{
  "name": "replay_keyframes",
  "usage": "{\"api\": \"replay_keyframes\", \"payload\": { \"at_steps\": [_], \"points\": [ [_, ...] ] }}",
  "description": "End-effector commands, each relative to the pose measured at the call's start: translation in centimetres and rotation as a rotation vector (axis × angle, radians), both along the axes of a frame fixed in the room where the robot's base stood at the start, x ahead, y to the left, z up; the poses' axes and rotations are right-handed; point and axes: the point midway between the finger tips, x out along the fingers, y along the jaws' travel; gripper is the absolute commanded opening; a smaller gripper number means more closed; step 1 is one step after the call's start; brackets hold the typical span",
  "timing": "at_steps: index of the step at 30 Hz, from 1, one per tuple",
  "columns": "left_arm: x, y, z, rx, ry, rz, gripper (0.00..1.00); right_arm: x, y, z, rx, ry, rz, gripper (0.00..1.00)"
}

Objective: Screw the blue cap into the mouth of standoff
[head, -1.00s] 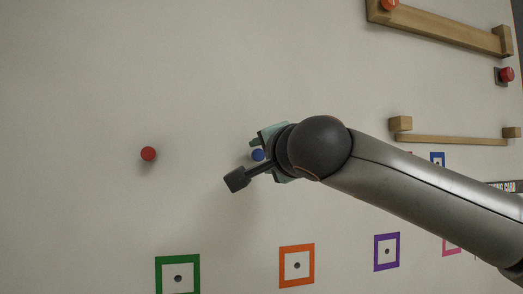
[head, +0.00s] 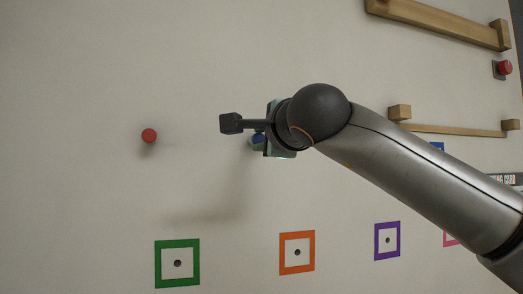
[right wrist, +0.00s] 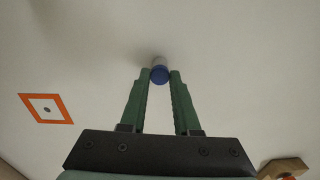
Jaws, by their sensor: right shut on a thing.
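The blue cap (right wrist: 159,75) sits between the fingertips of my right gripper (right wrist: 160,77) in the right wrist view. A short pale standoff (right wrist: 158,62) shows just behind the cap, against the wall. I cannot tell how deep the cap sits in its mouth. In the head view the blue cap (head: 258,138) is partly hidden by my right gripper (head: 257,144), which is shut on it close to the wall. My left gripper is not in view.
A red knob (head: 149,135) stands on the wall to the left. Below are green (head: 160,264), orange (head: 284,254) and purple (head: 378,242) square frames with central holes. Wooden rails (head: 440,22) and a red button (head: 504,67) are at the right. The wall around the cap is clear.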

Motion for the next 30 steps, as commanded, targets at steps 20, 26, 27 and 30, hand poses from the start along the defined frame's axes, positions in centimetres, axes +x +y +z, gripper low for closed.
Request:
{"api": "replay_keyframes", "payload": {
  "at_steps": [20, 26, 27, 30],
  "points": [
    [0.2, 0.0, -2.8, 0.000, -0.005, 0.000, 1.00, 0.1, 0.0, -0.1, 0.430, 0.142, 0.001, 0.00],
    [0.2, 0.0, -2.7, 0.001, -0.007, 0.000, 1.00, 0.1, 0.0, 0.0, 0.430, 0.141, 0.001, 0.00],
    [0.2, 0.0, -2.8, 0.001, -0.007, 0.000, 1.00, 0.1, 0.0, 0.0, 0.434, 0.141, 0.001, 0.00],
    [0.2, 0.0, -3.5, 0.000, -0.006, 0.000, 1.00, 0.1, 0.1, -0.3, 0.501, 0.163, 0.002, 0.00]
  ]
}}
